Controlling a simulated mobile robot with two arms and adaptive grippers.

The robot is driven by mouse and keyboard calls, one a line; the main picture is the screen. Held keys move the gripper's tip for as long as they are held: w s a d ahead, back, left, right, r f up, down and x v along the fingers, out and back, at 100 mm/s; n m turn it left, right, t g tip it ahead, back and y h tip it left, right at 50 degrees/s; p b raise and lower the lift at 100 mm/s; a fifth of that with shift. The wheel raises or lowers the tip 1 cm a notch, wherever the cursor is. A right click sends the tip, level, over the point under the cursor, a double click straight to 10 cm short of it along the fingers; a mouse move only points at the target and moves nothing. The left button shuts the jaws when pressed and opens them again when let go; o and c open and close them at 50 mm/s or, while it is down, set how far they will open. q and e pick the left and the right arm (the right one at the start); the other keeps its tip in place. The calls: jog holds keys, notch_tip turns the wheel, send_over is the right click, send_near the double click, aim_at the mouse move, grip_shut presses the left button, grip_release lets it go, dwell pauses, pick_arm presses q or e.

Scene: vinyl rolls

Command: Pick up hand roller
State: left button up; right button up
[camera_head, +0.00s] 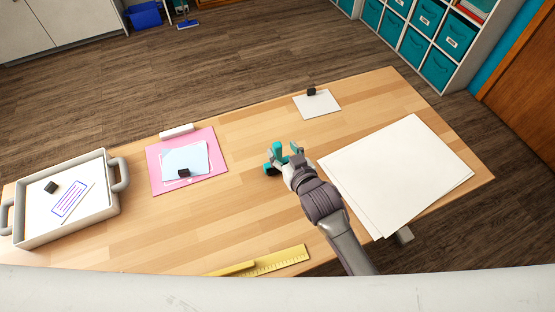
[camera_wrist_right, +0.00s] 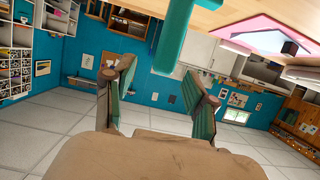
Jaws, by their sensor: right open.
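The hand roller (camera_head: 277,149) is a small teal-handled tool with a dark part at its lower left, near the middle of the wooden table (camera_head: 240,215). My right gripper (camera_head: 287,161) is at it, coming from the lower right, and partly hides it. In the right wrist view, the fingers (camera_wrist_right: 160,98) are spread apart. A teal bar that looks like the roller's handle (camera_wrist_right: 176,35) stands beyond the fingertips, roughly in line with the gap. I see no finger closed on it. My left gripper is out of view.
A large white sheet stack (camera_head: 400,170) lies right of my arm. A pink mat (camera_head: 217,165) with pale sheets and a dark block lies left. A grey tray (camera_head: 118,205), a yellow ruler (camera_head: 280,261) and a small white card (camera_head: 322,105) also lie there. Bare wood surrounds the roller.

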aim_at(279, 148)
jog(key=shift+a+x, duration=0.25)
jog(key=shift+x, duration=1.65)
jog(key=shift+s+r, duration=0.1)
jog(key=shift+s, duration=0.05)
jog(key=shift+c, duration=0.5)
grip_shut()
